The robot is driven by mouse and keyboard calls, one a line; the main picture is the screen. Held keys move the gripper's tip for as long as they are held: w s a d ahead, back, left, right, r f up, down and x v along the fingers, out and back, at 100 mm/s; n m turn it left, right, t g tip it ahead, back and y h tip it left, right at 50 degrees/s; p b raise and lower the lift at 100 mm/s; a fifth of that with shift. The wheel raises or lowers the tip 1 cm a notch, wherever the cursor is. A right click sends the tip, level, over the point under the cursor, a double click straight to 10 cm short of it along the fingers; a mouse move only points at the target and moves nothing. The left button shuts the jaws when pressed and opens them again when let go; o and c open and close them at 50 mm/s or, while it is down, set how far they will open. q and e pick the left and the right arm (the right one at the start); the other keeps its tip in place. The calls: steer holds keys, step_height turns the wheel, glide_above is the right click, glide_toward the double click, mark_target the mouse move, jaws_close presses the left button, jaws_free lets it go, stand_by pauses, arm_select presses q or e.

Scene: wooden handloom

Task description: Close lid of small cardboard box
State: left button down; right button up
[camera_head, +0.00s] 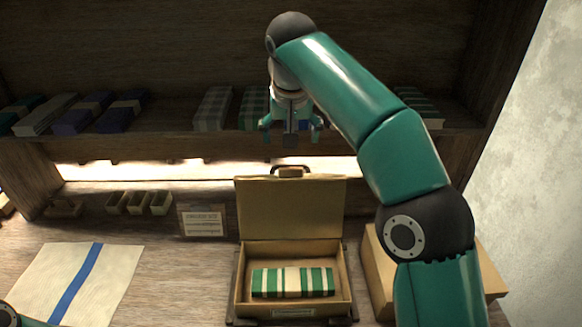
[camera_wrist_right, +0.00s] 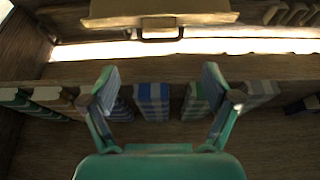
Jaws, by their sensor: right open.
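The small cardboard box (camera_head: 291,311) stands on the wooden table with its lid (camera_head: 290,208) raised upright at the back. A handle (camera_head: 290,170) is on the lid's top edge. A folded green and white striped cloth (camera_head: 292,282) lies inside the box. My right gripper (camera_head: 291,132) is open and empty, above the lid's top edge in the picture and apart from it. In the right wrist view, the lid (camera_wrist_right: 105,10) and its handle (camera_wrist_right: 160,32) are at the top, beyond the open fingers (camera_wrist_right: 158,76). Only a bit of my left arm shows at the lower left; its gripper is out of view.
A shelf with several folded cloths (camera_head: 122,110) runs behind the table. A larger cardboard box (camera_head: 380,270) stands right of the small one. Small trays (camera_head: 138,203), a label card (camera_head: 203,222) and a white cloth with a blue stripe (camera_head: 75,280) lie to the left.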

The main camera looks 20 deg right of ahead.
mark_target(291, 169)
steer(key=x, duration=1.3)
steer(key=shift+b, duration=0.4)
